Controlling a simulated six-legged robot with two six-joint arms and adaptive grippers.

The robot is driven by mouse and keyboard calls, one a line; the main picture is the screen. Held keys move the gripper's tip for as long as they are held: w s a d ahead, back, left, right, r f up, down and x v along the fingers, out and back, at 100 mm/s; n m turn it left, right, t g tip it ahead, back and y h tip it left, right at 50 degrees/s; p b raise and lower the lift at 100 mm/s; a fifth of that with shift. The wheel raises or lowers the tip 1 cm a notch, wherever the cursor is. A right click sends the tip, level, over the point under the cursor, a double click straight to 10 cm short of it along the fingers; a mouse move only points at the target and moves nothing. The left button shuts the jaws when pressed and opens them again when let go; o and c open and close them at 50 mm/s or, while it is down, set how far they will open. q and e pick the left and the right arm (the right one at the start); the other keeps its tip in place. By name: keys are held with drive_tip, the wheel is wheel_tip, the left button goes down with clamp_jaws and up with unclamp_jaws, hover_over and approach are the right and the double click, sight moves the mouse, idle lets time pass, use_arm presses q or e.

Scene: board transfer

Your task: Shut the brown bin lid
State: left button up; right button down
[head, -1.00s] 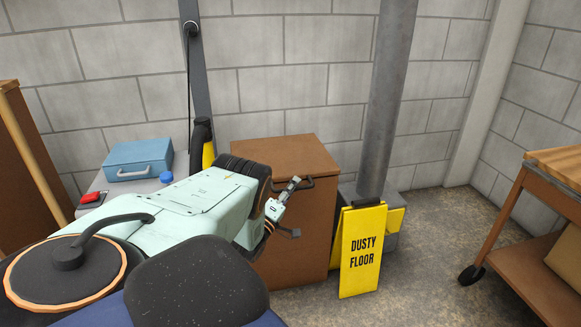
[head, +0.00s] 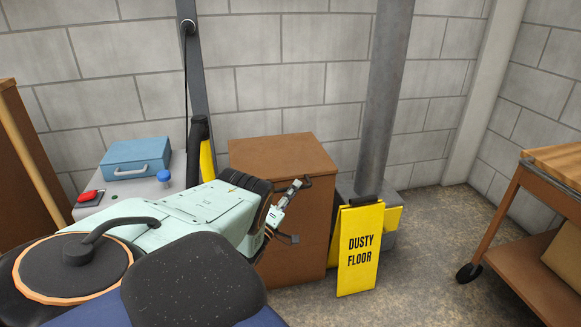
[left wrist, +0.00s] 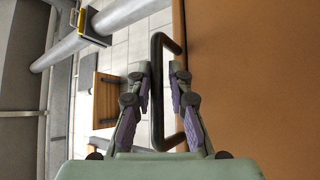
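The brown bin (head: 295,225) stands against the wall in the head view, and its brown lid (head: 282,155) lies flat across the top. A dark handle (head: 322,186) sticks out at its front right edge. In the left wrist view the dark U-shaped handle (left wrist: 156,95) stands out from the brown surface (left wrist: 250,70). My left gripper (head: 287,212) is in front of the bin near the handle. In the left wrist view its fingers (left wrist: 161,78) are apart, with the handle bar between them. I cannot tell whether they touch it. My right gripper is not in view.
A yellow "dusty floor" sign (head: 359,248) stands right of the bin, before a grey pillar (head: 385,100). A wheeled wooden cart (head: 545,235) is at right. A blue case (head: 137,158) sits on a grey top at left. Floor between sign and cart is clear.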

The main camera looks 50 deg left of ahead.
use_arm(q)
drive_tip(key=shift+o, duration=1.4)
drive_tip(key=shift+w+f, duration=0.1)
drive_tip(key=shift+f, duration=0.15)
drive_tip(key=shift+o, duration=0.5)
drive_tip(key=shift+a+r, duration=0.1)
drive_tip(key=shift+r, duration=0.1)
drive_tip(key=v, duration=0.7)
drive_tip(key=shift+s, duration=0.3)
drive_tip(key=shift+f, duration=0.1)
